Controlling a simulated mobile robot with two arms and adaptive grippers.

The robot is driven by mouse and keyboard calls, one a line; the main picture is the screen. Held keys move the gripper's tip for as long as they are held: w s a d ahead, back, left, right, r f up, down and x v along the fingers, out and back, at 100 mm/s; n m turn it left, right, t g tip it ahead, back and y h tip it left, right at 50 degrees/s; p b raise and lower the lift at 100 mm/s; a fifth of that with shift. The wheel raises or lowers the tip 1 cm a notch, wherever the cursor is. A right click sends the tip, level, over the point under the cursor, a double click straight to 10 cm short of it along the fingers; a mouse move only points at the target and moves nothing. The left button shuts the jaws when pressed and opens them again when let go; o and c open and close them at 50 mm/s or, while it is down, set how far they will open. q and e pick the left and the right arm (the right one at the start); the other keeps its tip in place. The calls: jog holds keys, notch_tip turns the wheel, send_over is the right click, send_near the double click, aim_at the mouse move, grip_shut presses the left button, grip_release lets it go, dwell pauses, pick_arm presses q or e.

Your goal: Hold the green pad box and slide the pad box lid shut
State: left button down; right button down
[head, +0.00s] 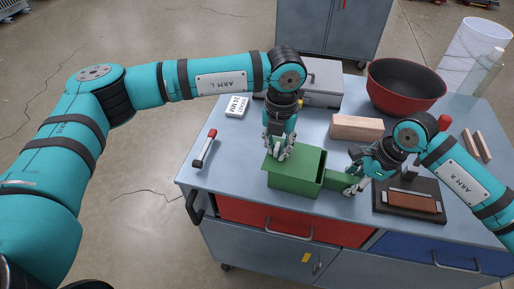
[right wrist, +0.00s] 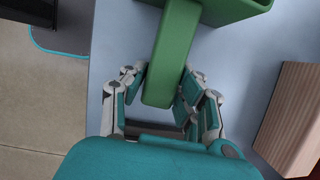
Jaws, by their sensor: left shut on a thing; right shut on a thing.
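The green pad box (head: 292,183) stands near the front edge of the bench. My left gripper (head: 277,151) comes down from above and is shut on the box at its back left; its fingertips hide part of the top. A green strip, seemingly the pad box lid (head: 338,180), sticks out from the right side of the box. My right gripper (head: 357,182) is shut on the outer end of this strip. In the right wrist view, the lid (right wrist: 176,45) runs between the fingers of the right gripper (right wrist: 163,88) toward the box (right wrist: 232,8).
A dark tray (head: 410,213) with a brown block lies at the right, close to my right arm. A wooden block (head: 356,128) and a red bowl (head: 406,84) stand behind the box. A red-handled tool (head: 204,148) lies at the left, with free bench around it.

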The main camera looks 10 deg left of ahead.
pick_arm(q)
jog(key=shift+s+d, duration=0.1)
jog(key=shift+d, duration=0.75)
pick_arm(e)
jog(key=shift+a, duration=0.1)
pick_arm(q)
jog(key=c, duration=1.2)
grip_release()
jog(key=shift+c, duration=0.2)
notch_tip(320, 180, up, 12)
pick_arm(e)
jog(key=c, duration=0.9)
grip_release()
